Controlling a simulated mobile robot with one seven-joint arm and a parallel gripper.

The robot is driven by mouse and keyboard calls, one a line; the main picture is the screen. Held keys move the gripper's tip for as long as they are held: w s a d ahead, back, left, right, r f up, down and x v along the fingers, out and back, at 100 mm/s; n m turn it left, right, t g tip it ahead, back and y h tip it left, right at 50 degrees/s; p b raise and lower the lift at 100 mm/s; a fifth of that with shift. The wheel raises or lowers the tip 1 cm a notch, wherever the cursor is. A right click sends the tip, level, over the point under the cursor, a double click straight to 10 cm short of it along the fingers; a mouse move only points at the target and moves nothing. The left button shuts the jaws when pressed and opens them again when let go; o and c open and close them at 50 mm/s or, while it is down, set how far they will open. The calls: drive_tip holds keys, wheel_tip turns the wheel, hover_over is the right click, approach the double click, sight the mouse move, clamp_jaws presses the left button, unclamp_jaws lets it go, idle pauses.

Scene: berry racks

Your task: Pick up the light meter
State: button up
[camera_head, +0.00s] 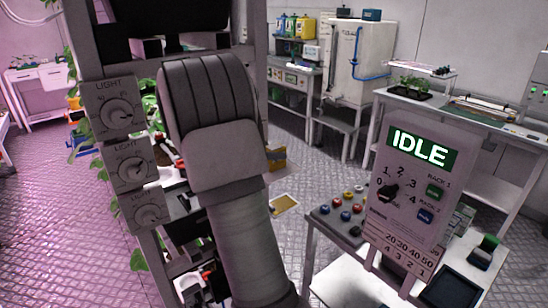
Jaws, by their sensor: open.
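I cannot pick out the light meter for certain. A small dark block with a green top (485,250) stands on the low white table at the lower right, and I cannot tell whether it is the meter. My grey arm rises through the middle of the view and hides part of the rack behind it. My gripper does not show in this view.
A rack post with LIGHT dials (121,113) stands close on the left. A control panel reading IDLE (421,190) and a button box (342,214) are at the right. A yellow-framed piece (285,204) lies on the metal floor, which is largely clear mid-room.

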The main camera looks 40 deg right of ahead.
drive_tip(key=d+f, duration=0.1)
drive_tip(key=d, duration=0.1)
drive_tip(key=s+d+f, duration=0.1)
drive_tip(key=d+f, duration=0.1)
drive_tip(key=shift+s+d, duration=0.1)
drive_tip(key=shift+d, duration=0.05)
drive_tip(key=shift+r, duration=0.1)
clamp_jaws()
